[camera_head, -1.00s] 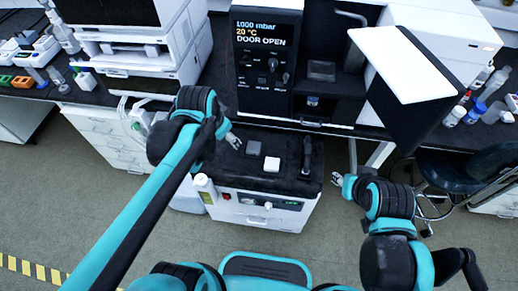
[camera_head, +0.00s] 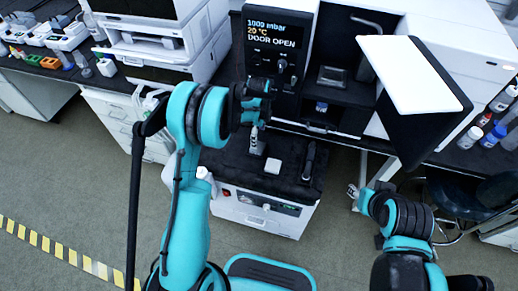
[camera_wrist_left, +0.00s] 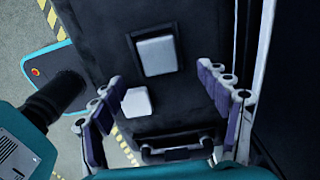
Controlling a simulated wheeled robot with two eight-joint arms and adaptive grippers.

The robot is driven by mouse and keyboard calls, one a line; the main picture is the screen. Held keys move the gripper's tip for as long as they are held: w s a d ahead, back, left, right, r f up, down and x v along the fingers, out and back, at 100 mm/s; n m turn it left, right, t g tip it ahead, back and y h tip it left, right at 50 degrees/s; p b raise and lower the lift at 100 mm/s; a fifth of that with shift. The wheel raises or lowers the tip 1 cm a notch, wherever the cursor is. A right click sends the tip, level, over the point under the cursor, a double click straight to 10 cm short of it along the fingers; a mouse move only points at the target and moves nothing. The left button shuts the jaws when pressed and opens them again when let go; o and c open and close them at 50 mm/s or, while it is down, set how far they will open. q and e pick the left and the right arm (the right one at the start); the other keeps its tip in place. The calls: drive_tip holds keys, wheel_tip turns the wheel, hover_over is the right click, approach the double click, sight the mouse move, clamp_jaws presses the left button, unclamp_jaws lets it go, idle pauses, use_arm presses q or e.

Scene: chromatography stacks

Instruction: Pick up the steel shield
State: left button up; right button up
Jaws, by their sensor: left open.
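The cart top (camera_head: 233,166) holds a grey block, a white block (camera_head: 273,166) and a black upright handle-like piece (camera_head: 307,160). None is clearly marked as the steel shield; the light grey block in a dark frame (camera_wrist_left: 157,55) may be it. The white block also shows in the left wrist view (camera_wrist_left: 137,102). My left gripper (camera_head: 254,135) is above the cart's left part, open and empty, its fingers (camera_wrist_left: 160,82) spread with the blocks seen between and beyond them. It partly hides the grey block in the head view. My right gripper (camera_head: 353,191) hangs right of the cart.
Behind the cart, a black chamber (camera_head: 333,90) stands with its door (camera_head: 425,100) swung open to the right; its screen reads DOOR OPEN. Benches with instruments lie left and right. A dark chair (camera_head: 455,205) is at the right.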

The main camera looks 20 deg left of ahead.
use_arm(q)
wheel_tip(320, 180, down, 7)
drive_tip(key=b, duration=0.3)
drive_tip(key=shift+a+r, duration=0.1)
drive_tip(key=shift+a, duration=0.05)
drive_tip(key=shift+r, duration=0.15)
drive_tip(key=shift+c, duration=0.6)
drive_tip(key=c, duration=1.3)
